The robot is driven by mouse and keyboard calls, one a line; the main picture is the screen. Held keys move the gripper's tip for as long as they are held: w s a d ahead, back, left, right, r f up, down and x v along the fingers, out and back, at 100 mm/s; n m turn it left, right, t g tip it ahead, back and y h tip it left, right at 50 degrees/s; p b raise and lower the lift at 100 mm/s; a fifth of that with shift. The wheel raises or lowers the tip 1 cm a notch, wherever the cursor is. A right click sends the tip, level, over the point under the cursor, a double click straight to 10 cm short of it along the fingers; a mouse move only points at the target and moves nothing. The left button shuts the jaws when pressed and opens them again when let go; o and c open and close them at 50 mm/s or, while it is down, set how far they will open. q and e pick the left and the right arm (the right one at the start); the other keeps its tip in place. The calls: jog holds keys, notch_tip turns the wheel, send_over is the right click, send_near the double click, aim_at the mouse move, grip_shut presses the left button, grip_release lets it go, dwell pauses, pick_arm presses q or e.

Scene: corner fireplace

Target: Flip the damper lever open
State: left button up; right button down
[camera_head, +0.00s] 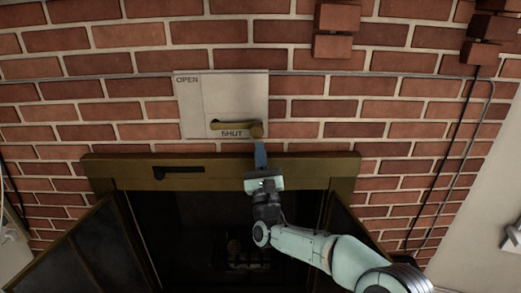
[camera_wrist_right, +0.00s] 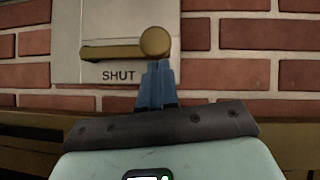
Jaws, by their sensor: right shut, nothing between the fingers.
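The damper lever (camera_head: 231,125) is a brass bar with a round knob at its right end. It lies horizontal just above the word SHUT on a pale plate (camera_head: 222,92) on the brick wall; OPEN is printed at the plate's upper left. In the right wrist view the lever (camera_wrist_right: 108,53) points left from its knob (camera_wrist_right: 155,42). My right gripper (camera_head: 260,146) is shut and empty, its blue fingers just below the knob. In the right wrist view the fingertips (camera_wrist_right: 157,66) are at the knob's lower edge; I cannot tell whether they touch. My left gripper is not in view.
The fireplace's brass-coloured top frame (camera_head: 125,170) runs just below the plate, with its dark opening and angled glass doors beneath. Brick blocks (camera_head: 335,32) stick out from the wall at the upper right. A thin conduit (camera_head: 400,75) runs along the wall.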

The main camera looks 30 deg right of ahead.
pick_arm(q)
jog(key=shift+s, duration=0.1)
pick_arm(e)
jog(key=shift+w+r, duration=0.1)
jog(key=shift+r, duration=0.15)
jog(key=shift+r, duration=0.1)
